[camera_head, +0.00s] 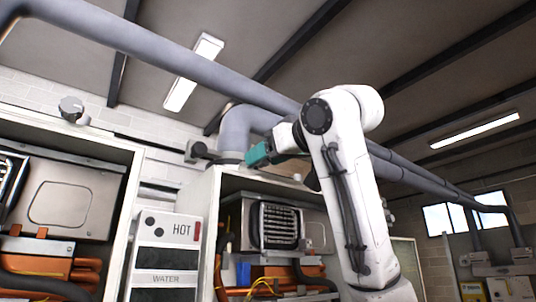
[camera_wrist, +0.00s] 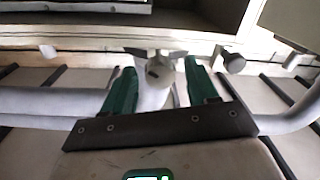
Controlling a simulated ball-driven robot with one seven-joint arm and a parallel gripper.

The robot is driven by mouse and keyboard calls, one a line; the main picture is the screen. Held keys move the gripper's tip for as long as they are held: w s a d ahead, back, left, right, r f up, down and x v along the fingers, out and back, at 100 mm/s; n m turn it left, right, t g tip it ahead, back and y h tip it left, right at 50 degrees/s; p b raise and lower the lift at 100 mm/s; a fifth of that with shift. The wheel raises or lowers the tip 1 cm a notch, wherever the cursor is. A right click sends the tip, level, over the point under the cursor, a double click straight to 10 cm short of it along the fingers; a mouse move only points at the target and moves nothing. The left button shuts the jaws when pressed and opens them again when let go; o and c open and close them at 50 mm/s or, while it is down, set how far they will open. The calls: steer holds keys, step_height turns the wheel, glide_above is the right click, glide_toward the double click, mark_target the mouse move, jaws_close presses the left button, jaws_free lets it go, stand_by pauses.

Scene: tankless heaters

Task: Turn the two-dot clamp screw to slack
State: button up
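In the wrist view my gripper (camera_wrist: 158,66) is open, with one green finger on each side of a grey round screw head (camera_wrist: 160,70) with small wings. The screw head sits in line between the fingers with a gap on both sides; its depth relative to the fingertips is unclear. In the head view my gripper (camera_head: 258,154) is at the top of the right cabinet, beside the grey pipe elbow (camera_head: 235,130). The screw there is hidden behind my gripper and arm. A white panel (camera_head: 183,215) marked HOT and WATER bears two black dots.
A dark knob (camera_head: 197,150) stands left of the elbow; a dark knob (camera_wrist: 233,62) also shows in the wrist view. Another round fitting (camera_head: 70,107) tops the left cabinet. A long grey pipe (camera_head: 160,48) crosses overhead. The right heater (camera_head: 278,225) is open-fronted.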

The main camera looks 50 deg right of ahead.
steer(key=c, duration=1)
steer(key=shift+c, duration=0.2)
steer(key=shift+n, duration=0.3)
steer(key=shift+a+f+n+g+h, duration=0.1)
steer(key=shift+n+g+h, duration=0.1)
steer(key=shift+n, duration=4.8)
steer(key=shift+a+f+n+g+h, duration=0.1)
steer(key=shift+n+g, duration=0.1)
steer(key=shift+n, duration=4.8)
steer(key=shift+w, duration=0.1)
steer(key=o, duration=1.1)
steer(key=shift+c, duration=0.2)
steer(key=shift+r, duration=0.1)
